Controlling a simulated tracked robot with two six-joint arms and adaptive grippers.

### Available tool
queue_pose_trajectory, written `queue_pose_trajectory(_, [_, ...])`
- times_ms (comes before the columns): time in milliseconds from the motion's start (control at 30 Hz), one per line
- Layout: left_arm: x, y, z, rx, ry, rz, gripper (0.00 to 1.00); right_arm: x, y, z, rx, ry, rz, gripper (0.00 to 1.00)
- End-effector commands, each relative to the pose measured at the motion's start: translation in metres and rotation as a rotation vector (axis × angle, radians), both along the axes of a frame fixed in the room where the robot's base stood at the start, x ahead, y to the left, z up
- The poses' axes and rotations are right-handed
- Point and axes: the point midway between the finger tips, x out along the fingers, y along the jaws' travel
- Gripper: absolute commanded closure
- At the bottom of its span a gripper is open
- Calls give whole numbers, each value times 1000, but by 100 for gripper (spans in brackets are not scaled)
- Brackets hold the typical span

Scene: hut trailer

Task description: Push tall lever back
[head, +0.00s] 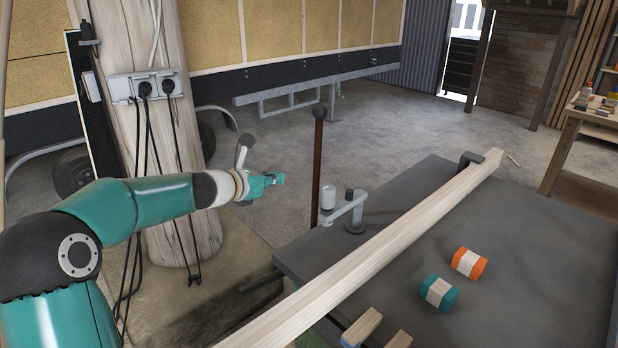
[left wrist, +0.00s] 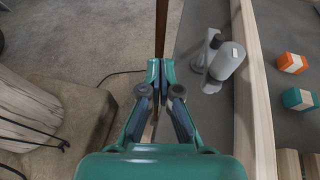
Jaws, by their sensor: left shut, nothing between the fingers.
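The tall lever (head: 317,165) is a thin brown upright post with a dark knob on top, standing at the left edge of the grey bench. It also shows in the left wrist view (left wrist: 161,28), at the top, beyond the fingertips. My left gripper (head: 279,179) is shut and empty, to the left of the lever at about its mid height. In the head view a gap shows between the fingertips and the lever. In the left wrist view the shut fingertips (left wrist: 160,64) line up with the lever. The lever's foot is hidden behind the bench. My right gripper is not in view.
The grey bench (head: 540,225) carries a long wooden beam (head: 390,240), a grey clamp-like fitting (head: 345,208), an orange block (head: 468,263) and a teal block (head: 438,292). A wooden post (head: 150,60) with sockets and cables stands left, behind my arm. Open floor lies beyond the lever.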

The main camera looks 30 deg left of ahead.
Motion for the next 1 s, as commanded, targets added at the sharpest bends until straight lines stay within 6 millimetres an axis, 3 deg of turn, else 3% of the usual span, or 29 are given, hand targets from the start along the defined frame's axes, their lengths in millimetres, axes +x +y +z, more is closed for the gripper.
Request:
queue_pose_trajectory(267, [29,-4,-12,1,4,-4,100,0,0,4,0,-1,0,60])
queue_pose_trajectory(600, [95,-8,-34,0,6,-4,100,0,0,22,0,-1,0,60])
queue_pose_trajectory(700, [110,-8,-32,1,5,-3,100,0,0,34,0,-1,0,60])
queue_pose_trajectory(1000, [132,-9,-36,1,4,-3,100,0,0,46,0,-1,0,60])
